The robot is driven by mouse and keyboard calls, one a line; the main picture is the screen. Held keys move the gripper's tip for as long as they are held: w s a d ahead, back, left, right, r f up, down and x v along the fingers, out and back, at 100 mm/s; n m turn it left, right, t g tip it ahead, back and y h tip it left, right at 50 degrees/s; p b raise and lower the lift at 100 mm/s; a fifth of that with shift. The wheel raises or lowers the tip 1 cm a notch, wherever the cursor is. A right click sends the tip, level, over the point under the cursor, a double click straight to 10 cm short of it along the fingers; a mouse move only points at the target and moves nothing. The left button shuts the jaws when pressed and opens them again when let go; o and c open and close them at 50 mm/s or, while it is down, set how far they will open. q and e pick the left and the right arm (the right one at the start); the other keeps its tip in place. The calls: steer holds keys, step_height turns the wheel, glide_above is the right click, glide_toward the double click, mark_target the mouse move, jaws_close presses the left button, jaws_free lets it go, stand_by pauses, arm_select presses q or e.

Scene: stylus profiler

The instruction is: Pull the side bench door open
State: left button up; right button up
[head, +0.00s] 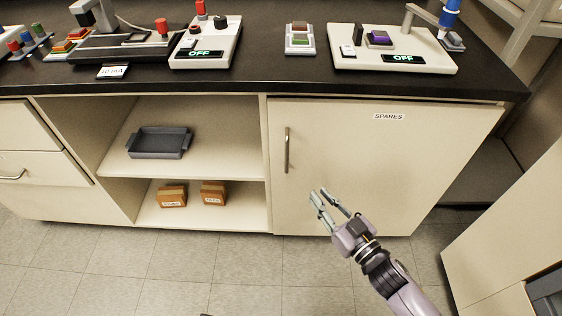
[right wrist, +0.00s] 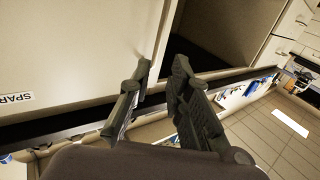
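The side bench door (head: 385,165) is a cream panel labelled SPARES under the black bench top. It looks shut in the head view. Its metal bar handle (head: 287,150) stands upright near the left edge. My right gripper (head: 325,199) is in front of the door, below and to the right of the handle, apart from it. Its two fingers are spread with nothing between them. In the right wrist view the gripper (right wrist: 163,72) shows with a gap between its fingers, and the door (right wrist: 80,45) is at the left. The handle cannot be made out there. My left gripper is not in view.
Open shelves left of the door hold a grey tray (head: 158,143) and two cardboard boxes (head: 172,195). Instruments with OFF displays (head: 392,48) stand on the bench top (head: 270,70). A cream cabinet (head: 510,230) stands at the right. The floor (head: 250,265) before the door is clear.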

mark_target(286, 170)
arm_select(q)
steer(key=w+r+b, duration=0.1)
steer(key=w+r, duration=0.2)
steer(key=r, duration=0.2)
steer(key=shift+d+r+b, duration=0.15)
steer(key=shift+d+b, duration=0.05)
steer(key=shift+b, duration=0.15)
arm_select(e)
steer(key=shift+x, duration=8.1)
steer(key=shift+c, duration=0.3)
jaws_close()
